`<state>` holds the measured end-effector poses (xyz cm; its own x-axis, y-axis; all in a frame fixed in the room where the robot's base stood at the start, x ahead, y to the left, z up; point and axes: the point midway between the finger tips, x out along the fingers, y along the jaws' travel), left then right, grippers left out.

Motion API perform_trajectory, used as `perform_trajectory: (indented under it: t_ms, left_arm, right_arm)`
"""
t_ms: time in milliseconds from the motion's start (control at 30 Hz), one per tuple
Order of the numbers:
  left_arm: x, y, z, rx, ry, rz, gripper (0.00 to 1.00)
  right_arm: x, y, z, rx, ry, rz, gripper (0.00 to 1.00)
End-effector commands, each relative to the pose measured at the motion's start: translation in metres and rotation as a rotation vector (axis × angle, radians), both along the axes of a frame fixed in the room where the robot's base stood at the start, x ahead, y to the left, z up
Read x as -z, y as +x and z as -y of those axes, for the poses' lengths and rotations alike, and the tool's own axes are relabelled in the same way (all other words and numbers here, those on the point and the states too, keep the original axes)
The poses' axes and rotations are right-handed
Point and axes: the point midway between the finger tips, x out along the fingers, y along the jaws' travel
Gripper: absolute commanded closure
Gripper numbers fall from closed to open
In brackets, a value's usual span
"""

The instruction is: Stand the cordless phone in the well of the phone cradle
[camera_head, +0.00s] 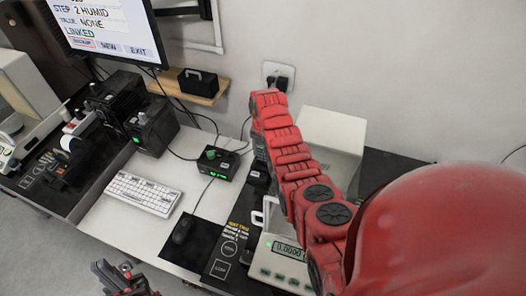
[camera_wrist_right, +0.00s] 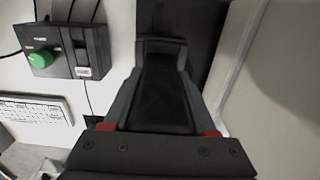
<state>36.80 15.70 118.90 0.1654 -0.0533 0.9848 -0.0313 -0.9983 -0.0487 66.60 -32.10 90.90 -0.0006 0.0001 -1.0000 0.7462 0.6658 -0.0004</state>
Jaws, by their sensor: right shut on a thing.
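In the right wrist view, my right gripper (camera_wrist_right: 160,100) is shut on a long black object, the cordless phone (camera_wrist_right: 160,90), which lies between its two grey fingers. A dark block shape (camera_wrist_right: 162,45) shows at the phone's far end; I cannot tell whether it is the phone cradle or part of the phone. In the head view my red right arm covers most of this spot, and only a small dark object (camera_head: 258,172) shows beside it. The cradle's well is not clearly visible. My left gripper (camera_head: 122,278) is at the bottom edge of the head view, away from the phone.
A control box with a green button (camera_head: 218,163) stands left of the right arm; the wrist view shows it too (camera_wrist_right: 65,52). A keyboard (camera_head: 143,193) and mouse (camera_head: 183,229) lie further left. A scale (camera_head: 286,268) and a white box (camera_head: 333,130) stand to the right.

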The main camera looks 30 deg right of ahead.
Motion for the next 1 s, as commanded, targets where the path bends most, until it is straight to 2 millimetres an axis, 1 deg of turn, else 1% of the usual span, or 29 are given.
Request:
perform_trajectory:
  t_ms: [833, 867, 1000]
  left_arm:
    - [0.011, 0.000, 0.000, 0.000, 0.000, 0.000, 1.00]
    - [0.011, 0.000, 0.000, 0.000, 0.000, 0.000, 1.00]
    - [0.010, 0.000, 0.000, 0.000, 0.000, 0.000, 1.00]
  right_arm:
    - [0.013, 0.000, 0.000, 0.000, -0.001, 0.001, 1.00]
    - [0.013, 0.000, 0.000, 0.000, -0.001, 0.001, 0.39]
    - [0.012, 0.000, 0.000, 0.000, -0.001, 0.001, 0.14]
